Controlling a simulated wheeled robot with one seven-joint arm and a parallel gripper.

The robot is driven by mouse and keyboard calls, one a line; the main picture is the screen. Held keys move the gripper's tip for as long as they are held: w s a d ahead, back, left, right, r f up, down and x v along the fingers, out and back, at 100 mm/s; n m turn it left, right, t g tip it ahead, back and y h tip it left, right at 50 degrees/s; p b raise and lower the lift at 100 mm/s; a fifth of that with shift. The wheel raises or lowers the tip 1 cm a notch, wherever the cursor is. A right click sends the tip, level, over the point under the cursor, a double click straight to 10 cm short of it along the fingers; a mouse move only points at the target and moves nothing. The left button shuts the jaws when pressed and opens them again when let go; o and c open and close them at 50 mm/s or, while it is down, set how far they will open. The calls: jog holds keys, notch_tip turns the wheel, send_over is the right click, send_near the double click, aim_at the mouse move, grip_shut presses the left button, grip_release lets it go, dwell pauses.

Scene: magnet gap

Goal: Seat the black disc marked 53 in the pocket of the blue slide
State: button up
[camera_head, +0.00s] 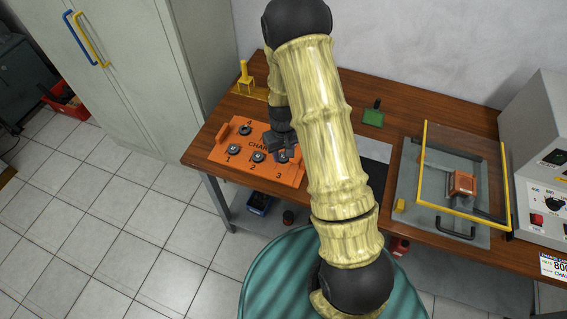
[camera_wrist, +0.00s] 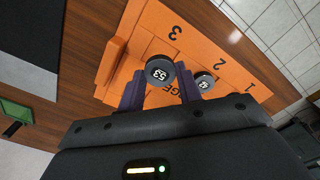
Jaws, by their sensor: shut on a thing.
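The black disc marked 53 (camera_wrist: 160,72) has a pale numbered face and sits between the two dark purple fingertips of my gripper (camera_wrist: 160,86). My gripper (camera_head: 283,149) is shut on it, over the right part of the orange tray (camera_head: 222,155), near the number 3. In the head view the disc is mostly hidden by my gripper. I cannot tell whether it is clear of the tray. Another black disc (camera_wrist: 204,81) stands close beside the right finger, its number hard to read. I cannot make out the blue slide or its pocket in either view.
A yellow-framed clear guard (camera_head: 461,220) stands over an orange block (camera_head: 462,184) at right. A green block (camera_head: 372,118) with a black handle lies behind my arm.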

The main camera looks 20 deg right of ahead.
jog(key=shift+r, duration=0.3)
jog(key=shift+w+f+m, duration=0.2)
jog(key=shift+w+m, duration=0.05)
jog(key=shift+m, duration=0.65)
